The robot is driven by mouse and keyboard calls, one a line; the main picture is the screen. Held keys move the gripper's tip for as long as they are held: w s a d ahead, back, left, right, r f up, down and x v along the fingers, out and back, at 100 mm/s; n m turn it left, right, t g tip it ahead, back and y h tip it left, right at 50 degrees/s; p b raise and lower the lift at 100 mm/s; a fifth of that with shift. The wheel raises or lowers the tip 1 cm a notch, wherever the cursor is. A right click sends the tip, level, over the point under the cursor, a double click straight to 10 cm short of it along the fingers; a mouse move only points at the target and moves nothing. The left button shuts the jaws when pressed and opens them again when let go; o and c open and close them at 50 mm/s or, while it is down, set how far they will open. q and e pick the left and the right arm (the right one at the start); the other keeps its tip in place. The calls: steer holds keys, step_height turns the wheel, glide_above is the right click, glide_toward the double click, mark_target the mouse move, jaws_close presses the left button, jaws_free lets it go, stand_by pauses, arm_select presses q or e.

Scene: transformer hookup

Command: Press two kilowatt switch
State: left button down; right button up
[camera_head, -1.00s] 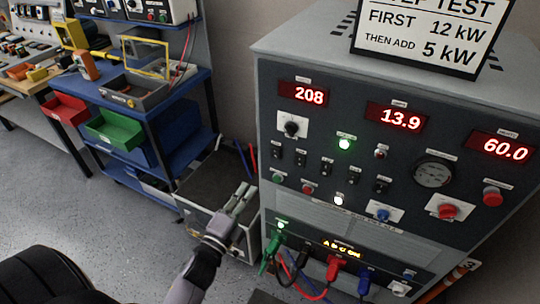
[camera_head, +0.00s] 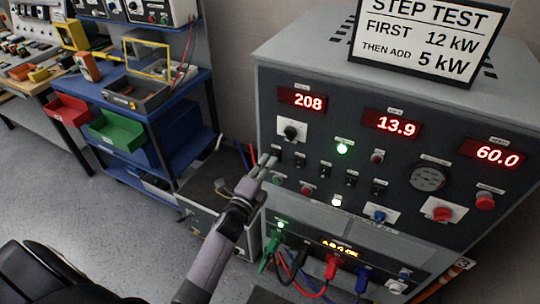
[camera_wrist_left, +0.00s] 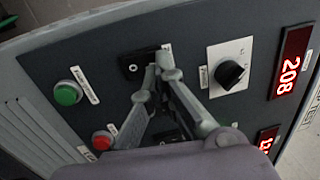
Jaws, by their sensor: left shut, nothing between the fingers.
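A grey load-bank cabinet (camera_head: 400,150) has a row of several small black switches on its front. Their labels are too small to read, so I cannot tell which is two kilowatt. My left gripper (camera_head: 267,163) is shut and empty, its tips at the leftmost switch (camera_head: 277,154). In the left wrist view the gripper tips (camera_wrist_left: 163,64) are just beside a black switch (camera_wrist_left: 136,63); I cannot tell whether they touch. The fingers partly hide another switch below. My right gripper is out of view.
Above are a black knob (camera_head: 291,131) and red displays reading 208, 13.9 and 60.0. Below are a green button (camera_wrist_left: 67,93) and a red button (camera_wrist_left: 102,140). Coloured cables (camera_head: 332,266) plug in lower down. A step-test sign (camera_head: 425,38) stands on top.

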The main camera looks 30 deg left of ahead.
arm_select(q)
steer(key=shift+w+r, duration=0.1)
steer(key=shift+w, duration=0.85)
steer(key=shift+w, duration=0.3)
steer(key=shift+r, duration=0.2)
